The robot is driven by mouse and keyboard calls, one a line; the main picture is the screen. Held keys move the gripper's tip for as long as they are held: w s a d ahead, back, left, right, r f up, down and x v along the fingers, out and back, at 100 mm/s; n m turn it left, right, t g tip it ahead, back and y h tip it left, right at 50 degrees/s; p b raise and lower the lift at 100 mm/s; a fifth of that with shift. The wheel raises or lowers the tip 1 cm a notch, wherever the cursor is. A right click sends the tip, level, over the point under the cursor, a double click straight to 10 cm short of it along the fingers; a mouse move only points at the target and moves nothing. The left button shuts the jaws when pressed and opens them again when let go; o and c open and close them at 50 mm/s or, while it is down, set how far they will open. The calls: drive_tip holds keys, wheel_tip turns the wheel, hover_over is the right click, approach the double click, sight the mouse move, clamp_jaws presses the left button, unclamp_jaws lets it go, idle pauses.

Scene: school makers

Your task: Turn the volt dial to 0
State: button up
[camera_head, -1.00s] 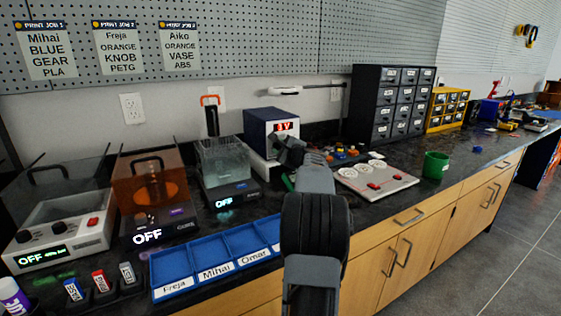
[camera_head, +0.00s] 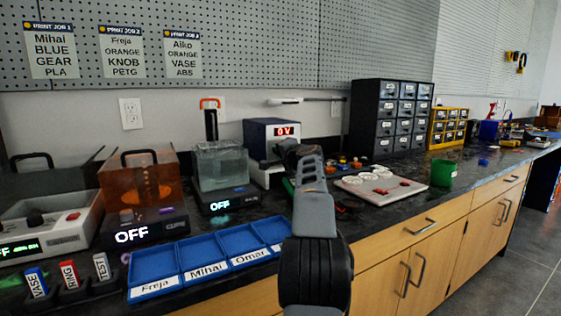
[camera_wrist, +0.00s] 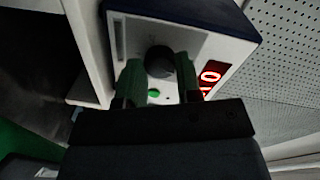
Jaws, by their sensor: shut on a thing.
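The power supply box (camera_head: 262,135) is dark blue with a white front and stands on the counter against the wall. Its red display (camera_head: 286,131) reads "0 V" in the head view, and the display (camera_wrist: 211,76) shows sideways in the wrist view. The dark round volt dial (camera_wrist: 160,61) is on the white front face. My gripper (camera_wrist: 158,85) has its two green fingers on either side of the dial and is shut on it. In the head view my arm hides the dial and the fingers. A small green spot (camera_wrist: 154,93) shows on the panel below the dial.
Left of the box stands a clear tank (camera_head: 220,165) on a base reading OFF. The blue sorting tray (camera_head: 150,291) lies in front. To the right are a white board (camera_head: 409,192), a green cup (camera_head: 443,172) and a dark drawer cabinet (camera_head: 362,118).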

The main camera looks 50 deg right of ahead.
drive_tip(key=shift+n+b, duration=0.75)
drive_tip(key=shift+n, duration=0.35)
drive_tip(key=o, duration=0.9)
drive_tip(key=shift+o, duration=0.2)
drive_tip(key=v, duration=1.3)
drive_tip(key=shift+s+a+f, duration=0.1)
drive_tip(key=shift+s+a, duration=0.1)
drive_tip(key=shift+s, duration=0.1)
